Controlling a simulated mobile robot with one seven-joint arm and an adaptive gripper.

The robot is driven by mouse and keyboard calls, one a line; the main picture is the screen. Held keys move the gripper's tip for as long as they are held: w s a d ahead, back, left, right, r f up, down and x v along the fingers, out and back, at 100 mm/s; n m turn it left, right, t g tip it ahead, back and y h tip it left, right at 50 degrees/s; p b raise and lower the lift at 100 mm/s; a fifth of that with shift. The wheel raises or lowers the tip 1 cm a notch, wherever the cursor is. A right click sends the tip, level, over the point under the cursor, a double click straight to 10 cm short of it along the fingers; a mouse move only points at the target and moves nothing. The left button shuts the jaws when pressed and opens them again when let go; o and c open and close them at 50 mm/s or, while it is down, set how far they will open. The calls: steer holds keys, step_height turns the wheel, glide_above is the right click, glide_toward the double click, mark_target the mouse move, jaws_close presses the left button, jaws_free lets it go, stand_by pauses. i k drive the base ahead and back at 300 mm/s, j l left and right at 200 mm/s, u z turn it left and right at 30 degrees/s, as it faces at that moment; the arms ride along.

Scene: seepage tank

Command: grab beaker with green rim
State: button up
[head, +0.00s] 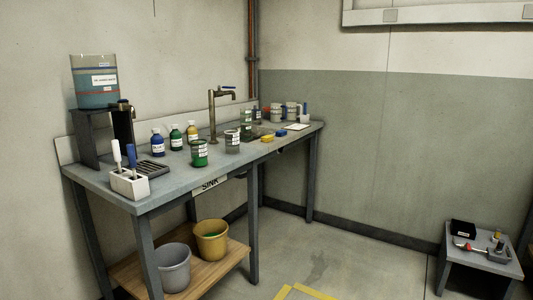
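A small vessel with green on it and a white label (200,153) stands near the front edge of the sink bench, left of the middle. A clear-grey labelled beaker (232,141) stands to its right. Another vessel with a green tint (246,119) stands farther back, right of the tap. At this size I cannot tell for sure which of them has a green rim. My gripper is not in view.
The bench (180,182) also holds capped bottles (176,138), a brass tap (212,117), a white brush holder (129,183) and a tank (95,83) on a stand. Buckets (173,268) sit on the shelf below.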

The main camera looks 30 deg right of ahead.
mark_target(199, 149)
steer(key=z, duration=0.4)
steer(key=i+l+u, duration=0.1)
steer(key=i+l, duration=0.45)
steer(key=i+l+u, duration=0.1)
steer(key=i+l, duration=0.45)
steer(key=i+l+u, duration=0.1)
steer(key=i+l, duration=0.4)
steer(key=l, duration=0.25)
